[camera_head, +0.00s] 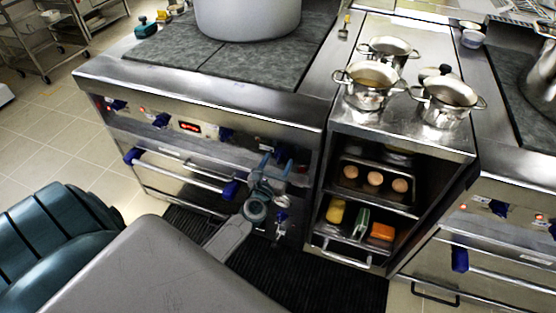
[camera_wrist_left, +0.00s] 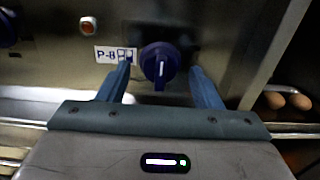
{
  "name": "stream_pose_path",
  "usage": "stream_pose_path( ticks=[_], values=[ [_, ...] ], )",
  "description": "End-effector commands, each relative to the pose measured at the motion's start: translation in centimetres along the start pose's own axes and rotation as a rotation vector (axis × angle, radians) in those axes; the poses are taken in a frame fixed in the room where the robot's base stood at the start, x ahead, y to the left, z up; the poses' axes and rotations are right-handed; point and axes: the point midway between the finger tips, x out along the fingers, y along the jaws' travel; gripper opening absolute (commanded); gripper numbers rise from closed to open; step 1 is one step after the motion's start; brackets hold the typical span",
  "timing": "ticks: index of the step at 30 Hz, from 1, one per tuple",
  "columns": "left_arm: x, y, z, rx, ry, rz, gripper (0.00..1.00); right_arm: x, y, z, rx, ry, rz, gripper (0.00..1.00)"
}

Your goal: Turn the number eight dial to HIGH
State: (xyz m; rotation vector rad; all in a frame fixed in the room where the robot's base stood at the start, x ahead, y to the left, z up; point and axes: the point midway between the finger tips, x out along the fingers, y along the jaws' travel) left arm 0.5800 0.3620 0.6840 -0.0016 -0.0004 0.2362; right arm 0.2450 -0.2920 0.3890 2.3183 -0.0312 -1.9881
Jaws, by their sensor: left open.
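The number eight dial (camera_wrist_left: 160,60) is a dark blue round knob on the steel stove front, beside a white "P-8" label (camera_wrist_left: 108,54). Its white mark points down in the left wrist view. My left gripper (camera_wrist_left: 160,72) is open, with one blue finger on each side of the dial; I cannot tell whether they touch it. In the head view my left gripper (camera_head: 277,163) is at the right end of the stove's front panel, and the dial there is largely hard to make out. My right gripper is not in view.
A red light (camera_wrist_left: 88,26) sits above the label. A large pot (camera_head: 247,18) stands on the stove top. To the right, several small steel pots stand on a cabinet (camera_head: 345,118) with open shelves holding eggs (camera_head: 375,178). An oven handle (camera_head: 180,175) runs below the panel.

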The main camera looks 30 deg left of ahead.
Motion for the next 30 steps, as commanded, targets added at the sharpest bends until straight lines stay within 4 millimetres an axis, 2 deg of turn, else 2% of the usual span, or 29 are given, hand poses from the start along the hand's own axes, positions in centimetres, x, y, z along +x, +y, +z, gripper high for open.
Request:
stream_pose_path(
  ticks=[3, 12, 14, 19, 30],
  values=[
    [0.87, 0.0, 0.01, 0.001, 0.0, 0.0, 0.59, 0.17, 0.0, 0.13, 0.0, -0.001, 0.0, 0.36],
    [1.09, 0.0, -0.05, 0.001, 0.001, 0.0, 0.59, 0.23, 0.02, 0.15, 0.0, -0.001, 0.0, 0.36],
    [1.08, -0.01, -0.04, 0.001, 0.001, 0.0, 0.49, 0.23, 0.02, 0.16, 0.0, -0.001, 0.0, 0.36],
    [1.07, -0.01, -0.04, 0.001, 0.001, 0.0, 0.16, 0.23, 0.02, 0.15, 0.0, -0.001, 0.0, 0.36],
    [1.06, -0.01, 0.0, 0.053, 0.001, 0.0, 0.14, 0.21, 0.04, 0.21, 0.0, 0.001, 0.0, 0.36]
  ],
)
